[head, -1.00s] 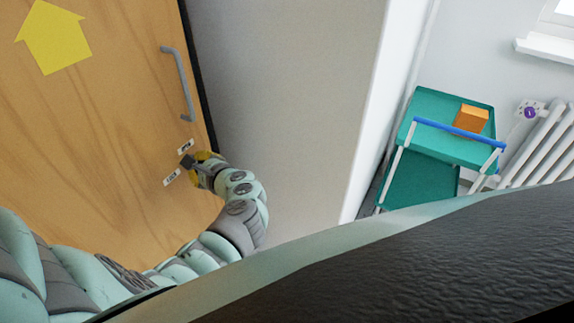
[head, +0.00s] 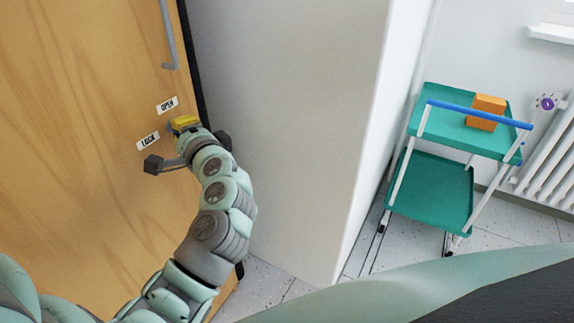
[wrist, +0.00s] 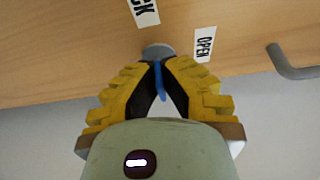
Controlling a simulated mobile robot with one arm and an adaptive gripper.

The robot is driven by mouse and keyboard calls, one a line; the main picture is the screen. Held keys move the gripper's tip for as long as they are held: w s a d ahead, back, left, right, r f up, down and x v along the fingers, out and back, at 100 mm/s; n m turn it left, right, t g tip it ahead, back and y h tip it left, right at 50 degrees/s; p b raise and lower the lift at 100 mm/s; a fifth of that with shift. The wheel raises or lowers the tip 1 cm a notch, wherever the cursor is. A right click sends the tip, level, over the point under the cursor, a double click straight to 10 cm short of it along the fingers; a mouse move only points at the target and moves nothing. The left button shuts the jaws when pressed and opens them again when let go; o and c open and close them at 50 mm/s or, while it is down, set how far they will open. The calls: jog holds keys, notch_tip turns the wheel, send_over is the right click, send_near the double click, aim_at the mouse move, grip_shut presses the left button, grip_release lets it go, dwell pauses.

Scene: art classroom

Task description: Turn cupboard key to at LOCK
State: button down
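The wooden cupboard door (head: 80,130) stands at the left in the head view. Its white LOCK label (head: 148,141) is lower left of the OPEN label (head: 167,105). In the wrist view, the OPEN label (wrist: 204,44) and part of the LOCK label (wrist: 143,10) show beyond the fingers. My gripper (wrist: 160,68) has its yellow, black-padded fingers closed around a thin blue key (wrist: 160,82) at the round grey lock (wrist: 157,51). My gripper also shows in the head view (head: 178,125), where it hides the key. The key's exact turn angle is unclear.
A grey door handle (head: 168,35) is above the lock, and also appears in the wrist view (wrist: 290,65). A pale wall (head: 285,120) is beside the cupboard. A green trolley (head: 430,190) with an orange box (head: 486,113) stands right, by a radiator (head: 550,165).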

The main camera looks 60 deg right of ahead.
jog(key=shift+f+n+b, duration=0.15)
jog(key=shift+n+b, duration=0.25)
jog(key=shift+b, duration=0.05)
jog(key=c, duration=1.1)
grip_release()
jog(key=shift+c, duration=0.2)
jog(key=v, duration=1.2)
